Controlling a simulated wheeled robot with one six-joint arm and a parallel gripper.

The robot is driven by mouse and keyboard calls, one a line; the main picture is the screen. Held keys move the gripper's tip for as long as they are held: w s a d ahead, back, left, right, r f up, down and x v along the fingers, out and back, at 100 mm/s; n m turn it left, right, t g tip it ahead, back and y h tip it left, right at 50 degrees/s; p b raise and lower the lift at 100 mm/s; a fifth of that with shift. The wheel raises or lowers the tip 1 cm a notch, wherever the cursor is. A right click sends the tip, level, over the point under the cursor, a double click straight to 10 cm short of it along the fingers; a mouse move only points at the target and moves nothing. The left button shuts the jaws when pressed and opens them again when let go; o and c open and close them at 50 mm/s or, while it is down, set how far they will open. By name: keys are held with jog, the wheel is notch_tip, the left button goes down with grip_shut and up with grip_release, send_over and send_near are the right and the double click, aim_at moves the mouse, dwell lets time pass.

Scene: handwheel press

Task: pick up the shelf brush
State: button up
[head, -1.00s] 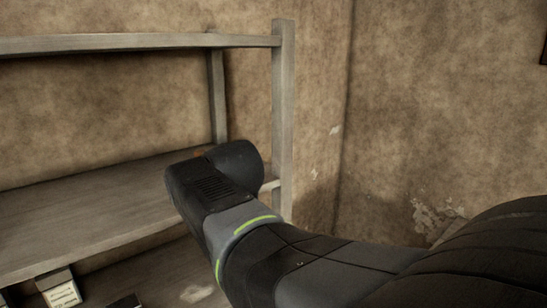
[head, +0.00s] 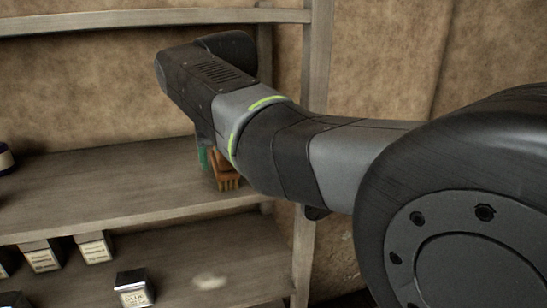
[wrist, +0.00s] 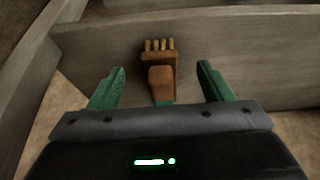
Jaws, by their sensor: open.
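The shelf brush (head: 226,170) is orange-brown with pale bristle tufts. In the head view it is on the middle shelf board (head: 110,185), partly hidden behind my arm. In the wrist view the brush (wrist: 161,80) lies ahead, its bristle end farthest away and its near block between the fingertips. My gripper (wrist: 160,82) is open, with one green finger on each side of the brush and a gap on both sides. One green finger also shows beside the brush in the head view. I cannot tell how high the fingers are above the board.
A grey shelf post (head: 312,90) stands just right of the brush. An upper board (head: 150,18) runs above my arm. Several small labelled boxes (head: 95,247) and a pale patch (head: 209,282) are on the lower board. A dark jar (head: 4,158) is at the far left.

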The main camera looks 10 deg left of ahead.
jog(key=w+a, duration=0.1)
jog(key=w, duration=0.1)
jog(key=w+a+p, duration=0.1)
jog(key=w, duration=0.1)
jog(key=w+a, duration=0.1)
jog(key=w, duration=0.1)
jog(key=shift+w+a+p, duration=0.3)
jog(key=shift+a+p, duration=0.05)
jog(key=shift+a, duration=0.05)
jog(key=x, duration=0.4)
jog(key=shift+w+a+f, duration=0.15)
jog(key=shift+w+f, duration=0.05)
jog(key=shift+f, duration=0.3)
jog(key=shift+f, duration=0.25)
jog(key=c, duration=1.2)
jog(key=shift+r, duration=0.1)
jog(key=shift+c, duration=0.2)
